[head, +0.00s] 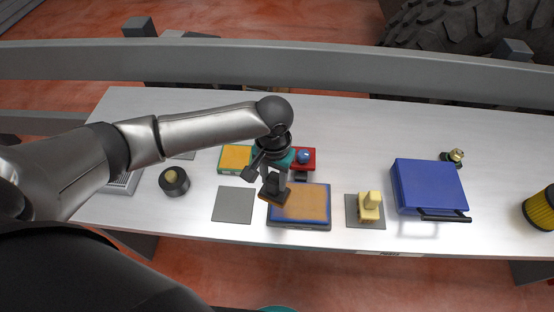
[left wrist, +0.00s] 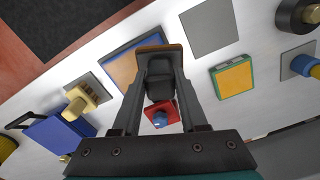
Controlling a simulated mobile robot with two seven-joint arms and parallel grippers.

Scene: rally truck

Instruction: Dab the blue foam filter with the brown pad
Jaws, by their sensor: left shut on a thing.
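The blue foam filter (head: 307,205) lies flat on a dark base near the table's front edge. Its rim is blue and its broad middle is brown; part of it shows in the left wrist view (left wrist: 122,66). My left gripper (head: 274,184) is shut on the dark handle of the brown pad (head: 269,195). The pad, seen also in the left wrist view (left wrist: 160,49), is tilted at the filter's left edge and overlaps it in the picture. I cannot tell whether they touch. My right gripper is not in view.
A grey mat (head: 233,205) lies left of the filter. A yellow stamp-like piece (head: 370,206) and a blue box (head: 428,185) stand to its right. Behind are a yellow-green box (head: 234,157) and a red block (head: 307,154) with a blue knob. The back right of the table is clear.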

